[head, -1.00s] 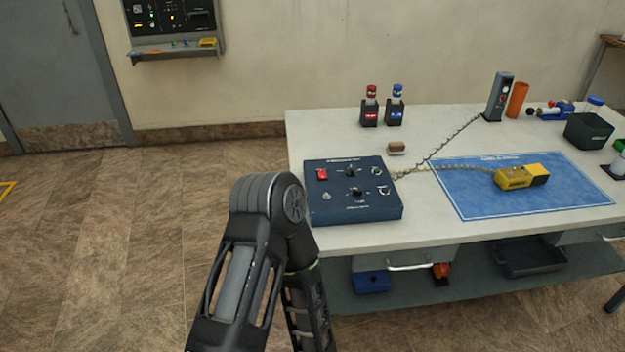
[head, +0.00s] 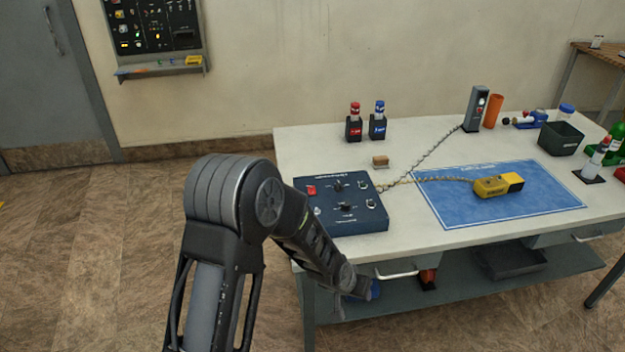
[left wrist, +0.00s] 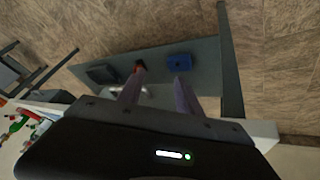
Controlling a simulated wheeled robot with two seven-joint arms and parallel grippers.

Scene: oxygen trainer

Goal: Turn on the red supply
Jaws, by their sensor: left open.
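A dark blue control box (head: 370,220) sits at the left end of the white table in the head view. A red switch (head: 311,189) is at its back left corner, with black knobs (head: 344,207) to the right. The switch setting is too small to tell. A red-capped bottle (head: 354,109) and a blue-capped bottle stand in black holders behind the box. My left forearm reaches across the box's front left corner and hides part of it. My left gripper (left wrist: 157,94) is open and empty in the left wrist view, beside the table front, with the lower shelf beyond its fingers.
The white table (head: 410,148) has a blue mat (head: 530,205) with a yellow device (head: 497,186). A coiled cord runs from the box to a grey handset stand (head: 475,108). A lower shelf (left wrist: 205,50) holds a blue bin (left wrist: 179,62). A wall panel (head: 153,35) is at upper left.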

